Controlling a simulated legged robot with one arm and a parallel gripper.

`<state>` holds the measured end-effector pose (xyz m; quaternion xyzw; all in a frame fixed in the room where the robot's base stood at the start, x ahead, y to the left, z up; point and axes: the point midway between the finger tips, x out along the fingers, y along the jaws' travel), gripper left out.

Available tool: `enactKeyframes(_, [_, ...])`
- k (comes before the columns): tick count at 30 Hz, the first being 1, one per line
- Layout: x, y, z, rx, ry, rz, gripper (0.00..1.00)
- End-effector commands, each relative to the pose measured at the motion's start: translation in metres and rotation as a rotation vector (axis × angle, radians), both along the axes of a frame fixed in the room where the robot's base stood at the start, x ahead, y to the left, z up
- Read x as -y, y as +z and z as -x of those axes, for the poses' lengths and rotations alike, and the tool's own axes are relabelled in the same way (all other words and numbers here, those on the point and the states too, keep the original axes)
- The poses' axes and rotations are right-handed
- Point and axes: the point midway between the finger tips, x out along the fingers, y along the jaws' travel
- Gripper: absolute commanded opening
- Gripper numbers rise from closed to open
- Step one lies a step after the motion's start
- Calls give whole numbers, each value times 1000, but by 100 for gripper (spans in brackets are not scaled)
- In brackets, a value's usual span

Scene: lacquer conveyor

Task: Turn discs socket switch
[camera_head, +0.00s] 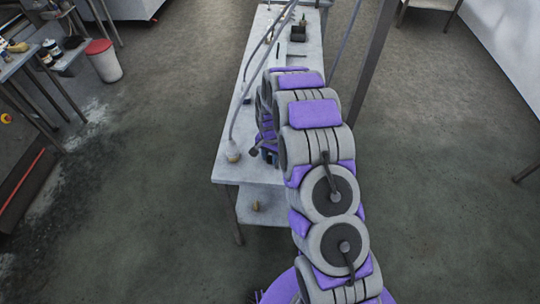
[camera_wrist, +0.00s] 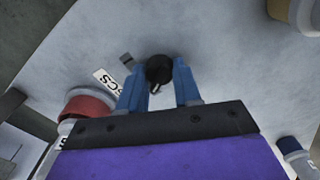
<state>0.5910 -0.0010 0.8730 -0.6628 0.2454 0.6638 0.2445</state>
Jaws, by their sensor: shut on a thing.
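A black round switch knob (camera_wrist: 159,68) stands on the pale grey table surface in the wrist view. A white label (camera_wrist: 107,81) with the letters "CS" showing lies just to its left, partly hidden by a finger. My gripper (camera_wrist: 160,80) has its two blue fingers on either side of the knob and is shut on it. The lower part of the switch is hidden by the fingers and the purple gripper body. In the head view my arm covers most of the gripper and the switch.
In the wrist view, a red-topped container (camera_wrist: 88,106) is close left of the fingers. A blue-and-white container (camera_wrist: 294,152) is at lower right, and a beige cylinder (camera_wrist: 298,12) at upper right. In the head view, the long table (camera_head: 232,125) carries curved pipes; open floor lies around.

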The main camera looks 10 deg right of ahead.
Motion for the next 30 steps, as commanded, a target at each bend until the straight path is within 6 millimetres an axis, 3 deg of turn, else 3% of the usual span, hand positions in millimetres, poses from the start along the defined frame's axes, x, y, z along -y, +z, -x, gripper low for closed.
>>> enactKeyframes(8, [-1,0,0,1,0,-2,2])
enactKeyframes(20, [-1,1,0,0,-87,0,2])
enactKeyframes(30, [0,1,-1,2,-365,1,2])
